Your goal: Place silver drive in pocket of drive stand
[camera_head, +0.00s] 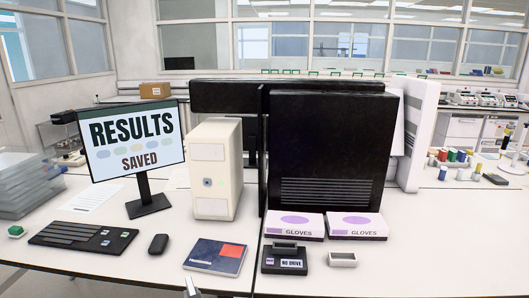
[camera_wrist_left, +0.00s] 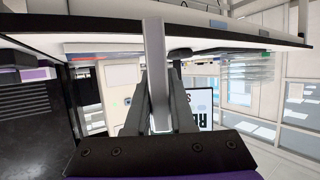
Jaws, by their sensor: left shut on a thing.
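The drive stand (camera_head: 284,268) is a small black block on the table, labelled "NO DRIVE", with a pocket (camera_head: 285,245) at its raised back. The pocket looks empty. The silver drive (camera_wrist_left: 154,45) is a long pale bar between the fingers of my left gripper (camera_wrist_left: 159,100) in the left wrist view. The gripper is shut on it. My right gripper is not in view.
A small pale tray (camera_head: 342,259) stands right of the stand, with glove boxes (camera_head: 295,225) behind. A blue notebook (camera_head: 216,256) lies left of the stand. A mouse (camera_head: 158,244), keyboard (camera_head: 83,236) and cream computer (camera_head: 214,170) stand farther left. The table's right front is clear.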

